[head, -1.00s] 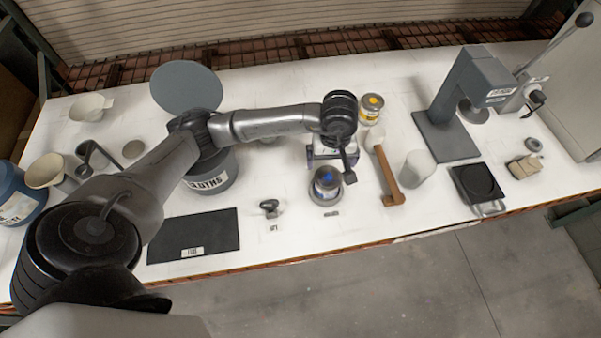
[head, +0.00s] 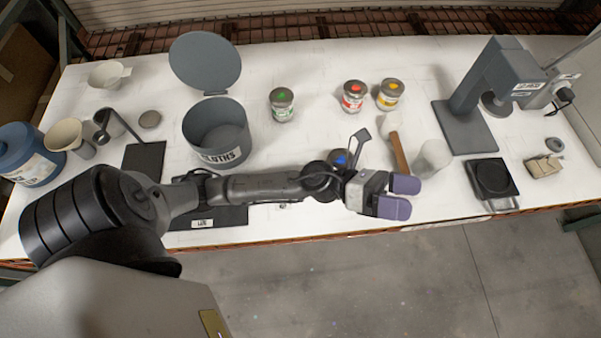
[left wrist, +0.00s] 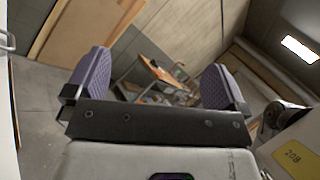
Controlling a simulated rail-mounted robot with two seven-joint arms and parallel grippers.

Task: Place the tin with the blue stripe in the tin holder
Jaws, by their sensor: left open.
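The blue-marked tin (head: 340,157) shows in the head view only as a bit of its top with a blue spot, behind my left wrist. The rest of it and the tin holder are hidden by my arm. My left gripper (head: 400,197) is at the front edge of the table, to the right of that tin and apart from it. Its purple fingers are open and empty. In the left wrist view the open fingers (left wrist: 155,85) have nothing between them and face away toward the room. My right gripper is not in view.
Green (head: 282,104), red (head: 352,97) and yellow (head: 390,95) tins stand at the back. A mallet (head: 399,152) and white cup (head: 433,158) are near the gripper. A grey open drum (head: 216,145) stands left. A press (head: 472,110) and black scale (head: 493,183) are right.

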